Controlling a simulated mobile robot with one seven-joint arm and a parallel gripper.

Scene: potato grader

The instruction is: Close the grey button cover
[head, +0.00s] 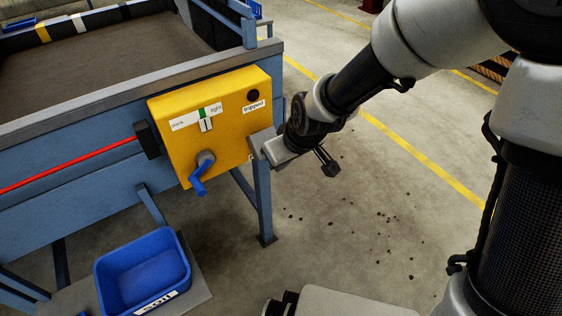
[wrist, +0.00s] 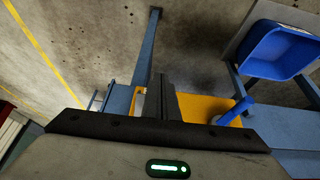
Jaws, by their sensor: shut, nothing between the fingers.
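The yellow control box (head: 212,122) is on the blue machine's side. A pale grey flap, which looks like the button cover (head: 262,139), stands out at the box's lower right edge. In the wrist view, a pale strip that may be the cover (wrist: 138,103) shows left of the fingers. My gripper (head: 270,154) is at that corner, close beside the flap; I cannot tell if they touch. The button is hidden. In the wrist view my gripper (wrist: 166,82) has its dark fingers together, with nothing between them, in front of the yellow box (wrist: 205,107).
A blue crank handle (head: 200,176) sticks out from the box's lower part; it also shows in the wrist view (wrist: 234,111). A red rod (head: 70,165) runs left. A blue bin labelled soil (head: 143,270) stands below. The floor to the right is open, with scattered clods.

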